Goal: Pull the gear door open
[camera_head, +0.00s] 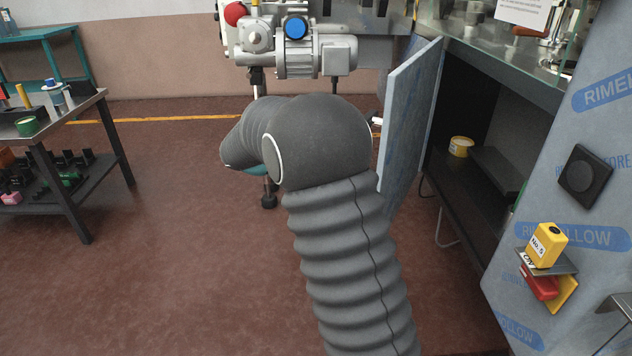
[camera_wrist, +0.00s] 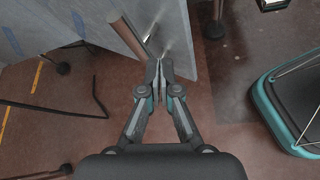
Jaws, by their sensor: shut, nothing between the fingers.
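The gear door (camera_head: 408,118) is a blue-grey panel at the left side of the cabinet in the head view. It stands swung out, and the dark interior shows beside it. In the wrist view the door panel (camera_wrist: 178,42) crosses the top, with a brown bar handle (camera_wrist: 126,36) on a metal mount. My gripper (camera_wrist: 160,66) is shut and empty, its tips close to the panel and just below the handle mount. I cannot tell whether they touch the panel. In the head view my arm hides the gripper and the handle.
A yellow tub (camera_head: 461,146) sits inside the cabinet (camera_head: 470,205). A grey machine with a motor (camera_head: 318,55) stands behind my arm. A dark workbench (camera_head: 75,104) with small items is at the left. The brown floor (camera_head: 190,230) between the bench and my arm is clear.

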